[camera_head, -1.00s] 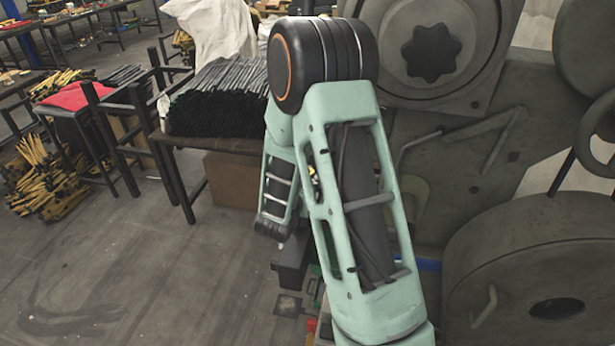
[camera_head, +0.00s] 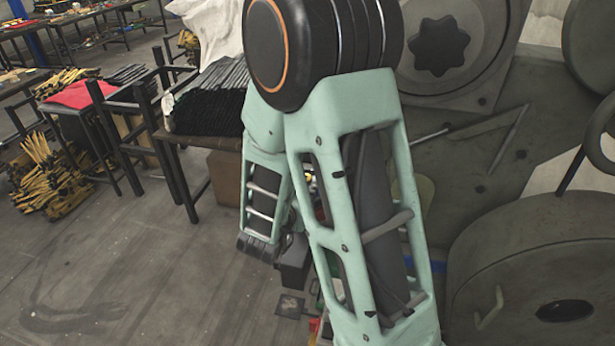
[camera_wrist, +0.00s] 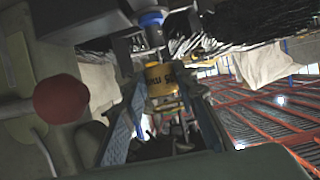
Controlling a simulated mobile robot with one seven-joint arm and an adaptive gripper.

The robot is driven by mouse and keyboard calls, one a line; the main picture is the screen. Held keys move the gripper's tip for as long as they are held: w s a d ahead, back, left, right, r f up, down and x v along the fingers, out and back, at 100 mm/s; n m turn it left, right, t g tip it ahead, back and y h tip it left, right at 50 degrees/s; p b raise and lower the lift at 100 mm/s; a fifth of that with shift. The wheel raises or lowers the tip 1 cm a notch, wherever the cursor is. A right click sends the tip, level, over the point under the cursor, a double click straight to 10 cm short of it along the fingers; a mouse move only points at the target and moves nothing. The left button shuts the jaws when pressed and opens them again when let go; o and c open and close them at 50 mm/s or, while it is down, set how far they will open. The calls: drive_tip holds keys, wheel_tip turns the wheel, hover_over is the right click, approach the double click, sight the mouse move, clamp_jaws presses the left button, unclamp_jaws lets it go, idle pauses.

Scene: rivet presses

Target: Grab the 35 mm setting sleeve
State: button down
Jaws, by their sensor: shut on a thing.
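A yellow sleeve with dark lettering (camera_wrist: 160,78) is in the middle of the wrist view; the lettering is too small to read with certainty. My gripper (camera_wrist: 163,94) has its two fingers on either side of the sleeve, shut on it. Above the sleeve is a dark press part with a blue ring (camera_wrist: 152,20); I cannot tell whether the sleeve touches it. In the head view my own arm hides the gripper and the sleeve.
A large grey-green press (camera_head: 480,165) stands close at the right of the head view. A red knob (camera_wrist: 61,99) sticks out at the left of the wrist view. A table with a stack of black bars (camera_head: 208,105) stands behind. The floor at left (camera_head: 150,255) is clear.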

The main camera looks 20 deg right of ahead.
drive_tip(key=s+a+p, duration=0.1)
drive_tip(key=s+p, duration=0.1)
drive_tip(key=s+a+p, duration=0.1)
drive_tip(key=shift+s+a+r, duration=0.3)
drive_tip(key=shift+s+a, duration=0.05)
drive_tip(key=shift+s, duration=0.05)
